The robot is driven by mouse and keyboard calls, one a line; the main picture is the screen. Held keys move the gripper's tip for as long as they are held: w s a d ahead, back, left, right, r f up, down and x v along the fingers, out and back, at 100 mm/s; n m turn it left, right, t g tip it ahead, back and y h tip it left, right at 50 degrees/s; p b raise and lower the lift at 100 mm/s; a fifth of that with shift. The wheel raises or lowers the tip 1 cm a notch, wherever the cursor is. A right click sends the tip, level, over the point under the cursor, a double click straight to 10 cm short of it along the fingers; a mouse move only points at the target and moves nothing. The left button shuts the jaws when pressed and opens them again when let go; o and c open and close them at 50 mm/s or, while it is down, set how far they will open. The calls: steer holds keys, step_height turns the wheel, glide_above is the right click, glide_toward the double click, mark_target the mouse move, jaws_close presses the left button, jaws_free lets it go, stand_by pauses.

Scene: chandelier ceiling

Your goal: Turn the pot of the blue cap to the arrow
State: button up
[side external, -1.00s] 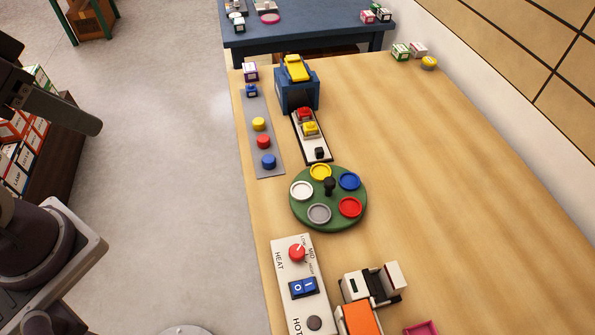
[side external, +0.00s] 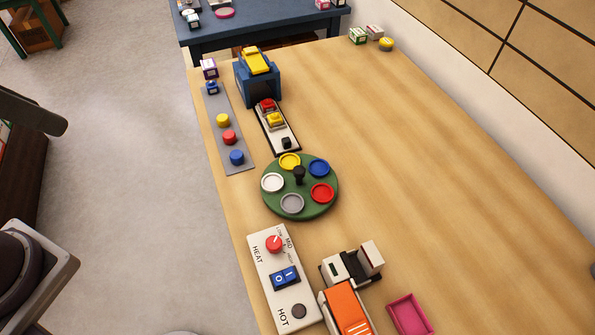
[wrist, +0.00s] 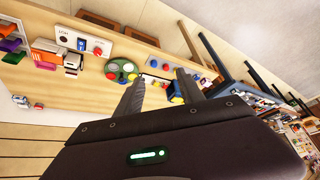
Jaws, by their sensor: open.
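A round green turntable (side external: 300,213) lies on the wooden table, with a black knob (side external: 299,175) at its middle. Several round coloured pots sit around it: the blue one (side external: 319,168) at the back right, a yellow one (side external: 289,161), a white one (side external: 272,183), a grey one (side external: 292,203) and a red one (side external: 322,193). I cannot make out an arrow. In the wrist view my gripper (wrist: 160,77) is open and empty, its fingers apart. The turntable (wrist: 122,70) shows beyond the fingers there, well away from them. My gripper is outside the side view.
A HEAT/HOT panel (side external: 256,284) with a red dial and blue switch stands in front of the turntable. An orange-and-white device (side external: 346,306) and a pink tray (side external: 409,314) are at front right. Behind stand a button strip (side external: 239,158) and a blue machine (side external: 259,84).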

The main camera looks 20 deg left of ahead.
steer(key=w+d+r+m+g, duration=0.15)
steer(key=w+d+m, duration=0.25)
steer(key=w, duration=0.6)
steer(key=m+g, duration=0.4)
steer(key=m, duration=0.6)
glide_above(297, 169)
step_height(297, 169, down, 23)
steer(key=shift+d+r, duration=0.1)
steer(key=shift+r, duration=0.1)
step_height(297, 169, down, 6)
steer(key=shift+r, duration=0.15)
steer(key=shift+f, duration=0.5)
jaws_close()
